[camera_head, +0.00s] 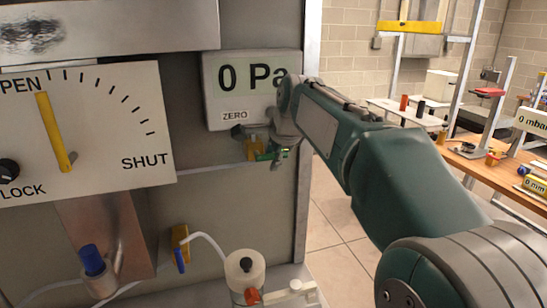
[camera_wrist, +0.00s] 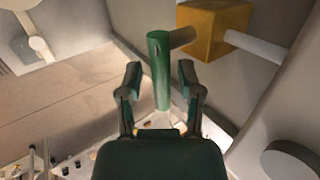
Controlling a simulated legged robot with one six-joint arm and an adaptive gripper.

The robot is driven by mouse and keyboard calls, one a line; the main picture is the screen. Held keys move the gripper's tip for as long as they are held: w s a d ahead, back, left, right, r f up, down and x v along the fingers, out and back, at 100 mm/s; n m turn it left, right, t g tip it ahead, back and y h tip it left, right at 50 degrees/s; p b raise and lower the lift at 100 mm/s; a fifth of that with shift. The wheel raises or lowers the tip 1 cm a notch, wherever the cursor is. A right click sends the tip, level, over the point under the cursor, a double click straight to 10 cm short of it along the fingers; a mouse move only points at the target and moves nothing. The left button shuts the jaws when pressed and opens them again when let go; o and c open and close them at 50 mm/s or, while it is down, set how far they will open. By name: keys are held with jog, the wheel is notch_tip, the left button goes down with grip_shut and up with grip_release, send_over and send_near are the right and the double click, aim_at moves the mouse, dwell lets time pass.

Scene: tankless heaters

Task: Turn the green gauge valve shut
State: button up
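The green gauge valve (camera_wrist: 159,85) is a green cylindrical handle, joined by a short stem to a yellow block (camera_wrist: 212,32) in the wrist view. In the head view, part of the green handle (camera_head: 265,156) and the yellow block (camera_head: 254,149) show below a grey gauge (camera_head: 240,85) reading "0 Pa", labelled "ZERO". My gripper (camera_wrist: 160,68) is open, with one finger on each side of the green handle. Gaps show between the fingers and the handle; its depth between them is hard to judge. In the head view my gripper (camera_head: 282,146) partly hides the valve.
A white dial plate (camera_head: 105,125) at left has a yellow lever (camera_head: 54,132) near "OPEN". Blue-handled valves (camera_head: 92,260) and a white container (camera_head: 245,270) with a red knob sit below. A wooden bench (camera_head: 480,165) stands at right; tiled floor (camera_head: 335,240) between is clear.

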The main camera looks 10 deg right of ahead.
jog(key=shift+w+a+f, duration=0.1)
jog(key=shift+f, duration=0.05)
jog(key=shift+r, duration=0.25)
jog(key=v, duration=1.1)
jog(key=shift+s, duration=0.2)
jog(key=shift+r, duration=0.1)
jog(key=s+d+f+n+h, duration=0.1)
jog(key=s+d+f+n, duration=0.2)
jog(key=s+f+n, duration=0.4)
jog(key=s+d+f+n+h, duration=0.1)
jog(key=s+d+f+n, duration=0.2)
jog(key=s+f+n, duration=0.5)
jog(key=s+f, duration=0.8)
jog(key=s, duration=0.3)
jog(key=shift+d+f+n+g, duration=0.3)
jog(key=shift+d+f+g, duration=0.05)
jog(key=shift+f+g, duration=0.05)
jog(key=shift+s, duration=0.1)
